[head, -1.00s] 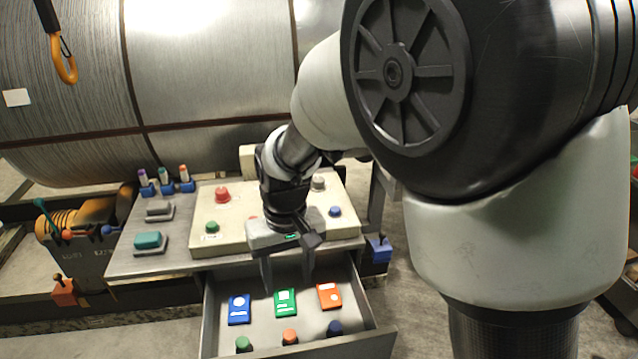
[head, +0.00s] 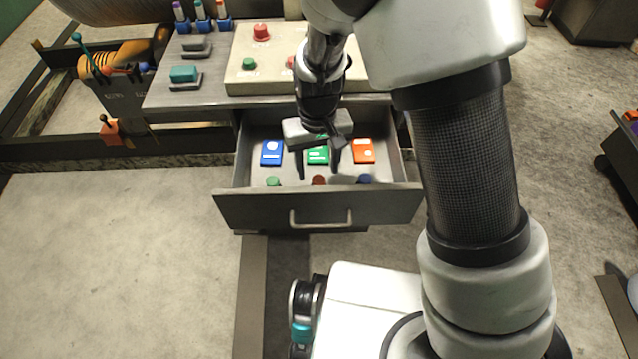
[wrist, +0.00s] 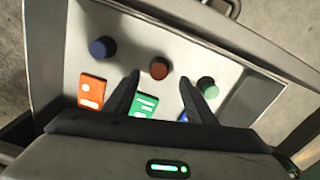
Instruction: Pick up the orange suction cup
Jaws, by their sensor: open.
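The orange suction cup (head: 319,180) is the middle one of a row of round cups near the front of the open drawer (head: 320,209). It looks dark reddish-orange in shade, and also shows in the wrist view (wrist: 159,68). My gripper (head: 318,173) is open and empty, pointing down into the drawer. In the wrist view, the cup lies just past my fingertips (wrist: 160,78), in line with the gap between them. A green cup (head: 273,181) and a blue cup (head: 365,178) flank it. I cannot tell the fingertips' exact height above it.
Blue (head: 272,152), green (head: 318,155) and orange (head: 363,150) cards lie behind the cups. A console (head: 262,75) with buttons stands above the drawer's back. The floor (head: 120,260) in front at left is clear.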

